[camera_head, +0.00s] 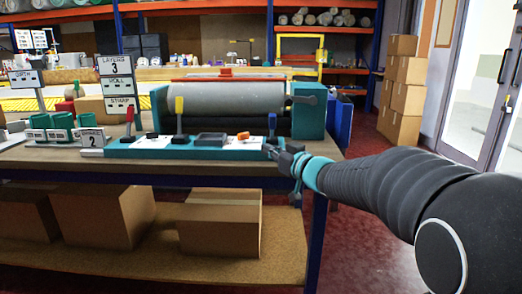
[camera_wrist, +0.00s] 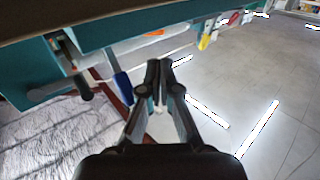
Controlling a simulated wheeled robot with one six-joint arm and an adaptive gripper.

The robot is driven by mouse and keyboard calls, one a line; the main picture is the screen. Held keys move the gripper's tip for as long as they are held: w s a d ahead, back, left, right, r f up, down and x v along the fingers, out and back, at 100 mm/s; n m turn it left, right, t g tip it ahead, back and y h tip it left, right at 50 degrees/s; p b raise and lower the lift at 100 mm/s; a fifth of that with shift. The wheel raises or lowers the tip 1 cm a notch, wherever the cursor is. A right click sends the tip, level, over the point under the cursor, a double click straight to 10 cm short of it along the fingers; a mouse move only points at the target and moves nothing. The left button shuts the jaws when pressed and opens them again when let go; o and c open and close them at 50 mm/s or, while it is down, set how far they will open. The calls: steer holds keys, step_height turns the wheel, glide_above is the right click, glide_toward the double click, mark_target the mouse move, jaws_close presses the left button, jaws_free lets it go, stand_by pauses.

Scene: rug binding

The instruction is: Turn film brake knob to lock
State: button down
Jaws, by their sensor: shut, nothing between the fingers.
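A dark knob with a bar-like handle (camera_head: 304,99) sits on the teal end block (camera_head: 311,118) of the film roller; I see no label naming it the film brake. A similar dark bar (camera_wrist: 72,90) shows on teal housing at the left of the wrist view. My gripper (camera_head: 284,158) is at the right front end of the teal control panel (camera_head: 170,153), in front of and below the knob, apart from it. In the wrist view my gripper (camera_wrist: 160,66) has its fingers together and empty. Any lock marking is too small to read.
The panel carries a red lever (camera_head: 130,117), a yellow lever (camera_head: 179,108), a blue lever (camera_head: 272,124) and an orange piece (camera_head: 243,136). The large grey roll (camera_head: 225,98) lies behind them. Cardboard boxes (camera_head: 104,216) stand below the bench. Red floor is open at right.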

mark_target(241, 137)
steer(key=x, duration=1.1)
steer(key=shift+p, duration=0.3)
